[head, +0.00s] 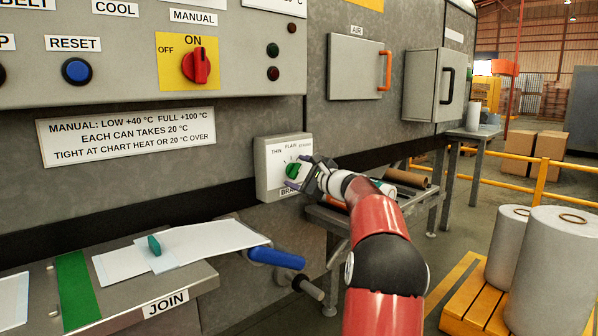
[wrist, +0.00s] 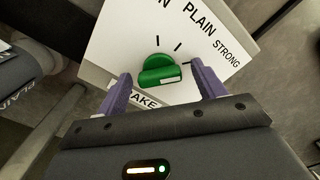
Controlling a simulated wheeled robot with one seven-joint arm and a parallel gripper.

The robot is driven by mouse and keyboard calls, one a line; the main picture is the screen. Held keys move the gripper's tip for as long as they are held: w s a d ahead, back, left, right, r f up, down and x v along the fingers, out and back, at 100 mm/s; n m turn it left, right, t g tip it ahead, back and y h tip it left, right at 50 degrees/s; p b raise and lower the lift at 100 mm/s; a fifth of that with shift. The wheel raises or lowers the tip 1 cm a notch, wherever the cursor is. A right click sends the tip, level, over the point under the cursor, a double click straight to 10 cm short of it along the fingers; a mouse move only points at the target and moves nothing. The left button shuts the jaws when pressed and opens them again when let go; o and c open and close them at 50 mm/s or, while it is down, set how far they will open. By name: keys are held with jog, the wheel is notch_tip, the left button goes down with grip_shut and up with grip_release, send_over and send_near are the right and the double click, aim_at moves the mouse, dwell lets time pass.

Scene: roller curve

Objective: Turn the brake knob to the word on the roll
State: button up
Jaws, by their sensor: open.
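The brake knob (head: 292,170) is green and sits on a pale box (head: 262,170) on the machine wall, lettered THIN, PLAIN and STRONG. In the wrist view the knob (wrist: 158,70) lies between my gripper's two purple fingers (wrist: 162,88), with a gap on each side. My gripper (head: 303,173) is open at the box and partly covers its BRAKE label. The knob's grip bar lies nearly crosswise in the wrist view; I cannot tell which word it points to. A grey rounded thing (wrist: 22,88), apparently a roll, carries lettering that looks like PLAIN.
Below right of the box, a rack (head: 330,218) holds rolls, including a brown one (head: 407,178), partly behind my arm. A blue handle (head: 277,258) juts out beside the JOIN table (head: 150,290). Large pale rolls (head: 552,265) stand on a yellow pallet at right.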

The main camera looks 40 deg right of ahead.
jog(key=c, duration=1)
jog(key=shift+f+b, duration=0.1)
jog(key=shift+b, duration=0.3)
jog(key=shift+f+n+b, duration=0.1)
jog(key=shift+n+b, duration=0.2)
jog(key=shift+n, duration=0.1)
jog(key=n+b, duration=0.3)
jog(key=shift+a+f, duration=0.1)
jog(key=shift+n+b, duration=1.9)
jog(key=shift+n, duration=0.1)
jog(key=shift+r, duration=0.2)
